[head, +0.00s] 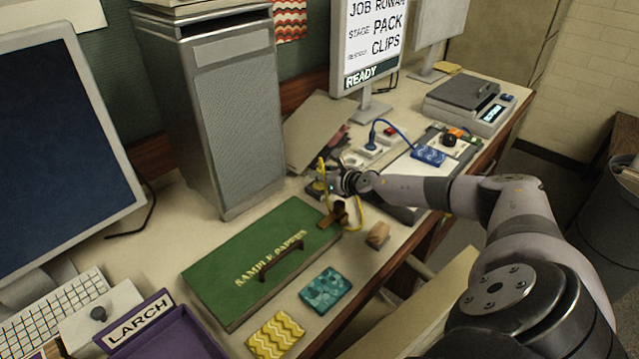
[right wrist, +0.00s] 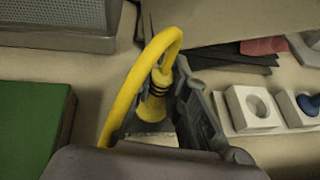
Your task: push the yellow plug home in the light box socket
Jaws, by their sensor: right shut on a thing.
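My right gripper (head: 328,184) is shut on the yellow plug (right wrist: 153,104), which stands roughly upright between the fingers in the right wrist view. Its yellow cable (right wrist: 124,98) arches up and back over the left finger. In the head view the cable (head: 358,216) hangs below the gripper. A white socket block (right wrist: 252,107) with an empty round hole lies right of the gripper, apart from the plug. Another block (right wrist: 289,107) beside it holds a blue plug (right wrist: 309,104). The plug's lower tip is hidden, and no label tells which socket is the light box's. My left gripper is not in view.
A grey tower (head: 235,120) stands left of my right gripper, with papers (head: 312,130) behind it. A green case (head: 225,275) and a small wooden block (head: 377,236) lie nearer. A blue cord (head: 400,131) crosses the desk beyond my arm.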

